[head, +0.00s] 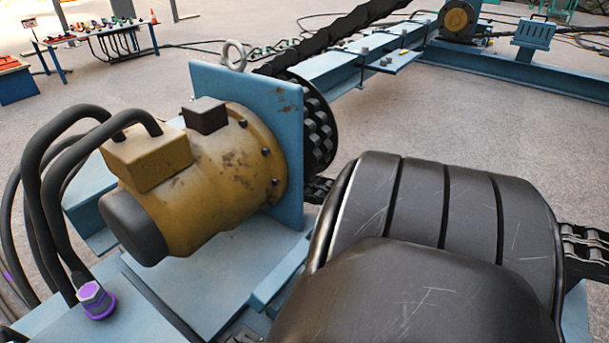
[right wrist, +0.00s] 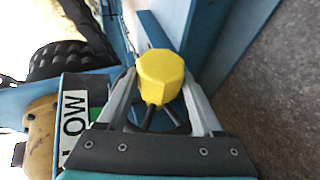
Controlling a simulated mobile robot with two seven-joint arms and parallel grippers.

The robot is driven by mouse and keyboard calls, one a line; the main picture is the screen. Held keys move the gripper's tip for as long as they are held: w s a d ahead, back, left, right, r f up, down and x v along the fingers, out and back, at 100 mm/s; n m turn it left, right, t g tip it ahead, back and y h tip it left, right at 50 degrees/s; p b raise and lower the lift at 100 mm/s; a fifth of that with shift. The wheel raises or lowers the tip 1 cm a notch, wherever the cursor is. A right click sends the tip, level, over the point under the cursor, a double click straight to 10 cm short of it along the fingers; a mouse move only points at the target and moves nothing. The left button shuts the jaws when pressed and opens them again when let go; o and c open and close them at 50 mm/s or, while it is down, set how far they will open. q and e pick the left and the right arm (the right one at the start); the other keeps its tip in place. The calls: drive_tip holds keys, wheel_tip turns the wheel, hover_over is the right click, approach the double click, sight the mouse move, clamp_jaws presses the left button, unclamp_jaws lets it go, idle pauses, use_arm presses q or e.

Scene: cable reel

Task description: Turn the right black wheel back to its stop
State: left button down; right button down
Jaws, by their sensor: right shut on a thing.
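In the right wrist view my right gripper (right wrist: 165,85) is shut on a yellow faceted knob (right wrist: 160,72). Dark rods (right wrist: 152,117) show just below the knob between the fingers. A dark knobbly wheel (right wrist: 70,58) stands at upper left in that view, apart from the fingers. In the head view a black toothed wheel (head: 320,125) sits behind the blue upright plate. A large scratched black ribbed body (head: 420,205) fills the lower right. I cannot tell which is the right black wheel. Neither gripper shows in the head view, and my left gripper is not seen.
A yellow motor (head: 215,165) with thick black hoses (head: 50,150) is fixed to the blue plate (head: 255,100). A purple fitting (head: 95,300) sits at lower left. A white label reading "LOW" (right wrist: 75,118) is left of my right gripper. Grey floor (head: 400,115) lies open behind.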

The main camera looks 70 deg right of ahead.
drive_tip(key=shift+d, duration=0.1)
idle(0.3)
drive_tip(key=shift+c, duration=0.2)
unclamp_jaws()
